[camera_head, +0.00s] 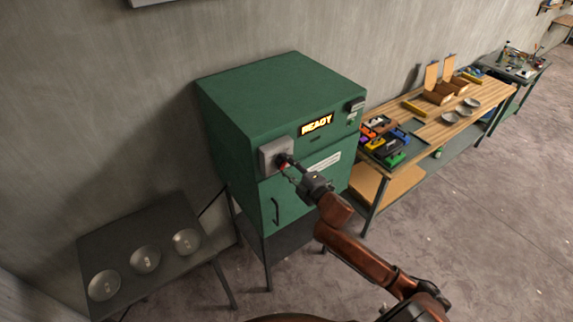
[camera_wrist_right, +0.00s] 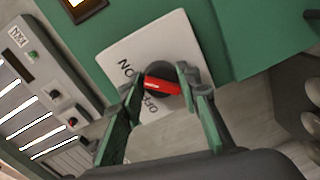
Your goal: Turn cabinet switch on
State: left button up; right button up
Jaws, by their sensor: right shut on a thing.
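The green cabinet (camera_head: 285,110) stands against the wall, with a lit display (camera_head: 316,124) reading READY. Its switch is a red handle on a black round base, on a light grey plate (camera_head: 268,156) at the cabinet's front left. In the right wrist view the red switch handle (camera_wrist_right: 163,86) lies between my fingers, on the plate (camera_wrist_right: 150,45) marked ON and OFF. My right gripper (camera_head: 288,168) is at the switch and shut on the handle; it also shows in the right wrist view (camera_wrist_right: 160,90). The fingers partly hide the black base. My left gripper is in neither view.
A wooden workbench (camera_head: 440,125) with colored items, boxes and bowls stands to the right of the cabinet. The cabinet door has a dark handle (camera_head: 275,211) below the switch. The floor at the right is clear.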

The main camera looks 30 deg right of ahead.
jog(key=o, duration=1.1)
jog(key=s, duration=0.8)
jog(key=s+d+r, duration=0.1)
jog(key=s, duration=0.3)
